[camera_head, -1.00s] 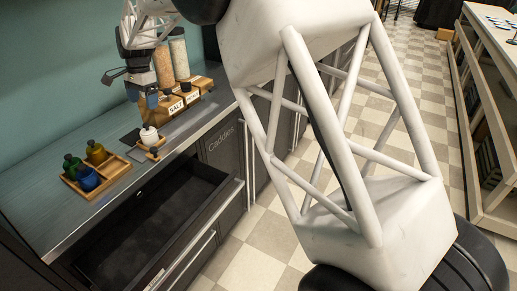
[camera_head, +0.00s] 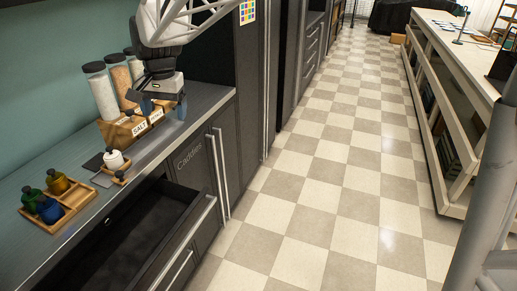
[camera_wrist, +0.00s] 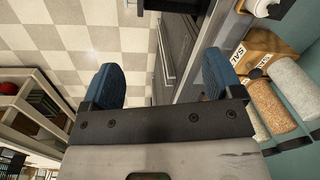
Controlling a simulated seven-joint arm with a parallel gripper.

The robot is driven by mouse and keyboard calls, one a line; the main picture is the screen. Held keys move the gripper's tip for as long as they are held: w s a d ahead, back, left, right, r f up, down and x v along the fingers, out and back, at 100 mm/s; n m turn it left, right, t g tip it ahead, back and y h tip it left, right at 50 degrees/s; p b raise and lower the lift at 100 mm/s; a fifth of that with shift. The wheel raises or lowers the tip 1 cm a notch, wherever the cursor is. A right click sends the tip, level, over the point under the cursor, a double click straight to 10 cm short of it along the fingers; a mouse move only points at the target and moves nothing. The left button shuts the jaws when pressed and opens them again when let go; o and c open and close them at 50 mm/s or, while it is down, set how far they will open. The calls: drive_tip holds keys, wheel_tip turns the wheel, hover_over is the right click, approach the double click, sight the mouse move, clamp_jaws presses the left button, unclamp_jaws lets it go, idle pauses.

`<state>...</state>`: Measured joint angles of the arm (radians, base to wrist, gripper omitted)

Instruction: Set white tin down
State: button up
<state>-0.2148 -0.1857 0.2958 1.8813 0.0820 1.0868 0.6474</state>
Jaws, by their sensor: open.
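The white tin (camera_head: 115,159), a small rounded white container with a dark top, stands upright on a small wooden holder (camera_head: 121,177) on the counter (camera_head: 156,148). A white container with a dark top, apparently the same tin (camera_wrist: 262,6), is cut off at the top right of the wrist view. My gripper (camera_head: 163,106) is to the right of the tin and apart from it, in front of the salt caddy. In the wrist view, its blue fingers (camera_wrist: 158,80) are wide apart with nothing between them.
A wooden tray (camera_head: 68,205) with green, amber and blue bottles is at the left of the counter. A wooden caddy (camera_head: 124,131) marked SALT holds tall clear jars near my gripper. An open dark drawer (camera_head: 130,237) juts out below. The checkered floor (camera_head: 310,190) is clear.

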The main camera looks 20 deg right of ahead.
drive_tip(key=s+d+f+n, duration=0.1)
drive_tip(key=s+d, duration=0.4)
drive_tip(key=s, duration=0.5)
drive_tip(key=s+d+f+n+t, duration=0.1)
drive_tip(key=s+d, duration=0.4)
drive_tip(key=s, duration=0.5)
drive_tip(key=s+d+f+n+t+h, duration=0.1)
drive_tip(key=s+d+f+n, duration=0.2)
drive_tip(key=s, duration=0.8)
drive_tip(key=shift+d+f, duration=0.55)
drive_tip(key=shift+d, duration=0.45)
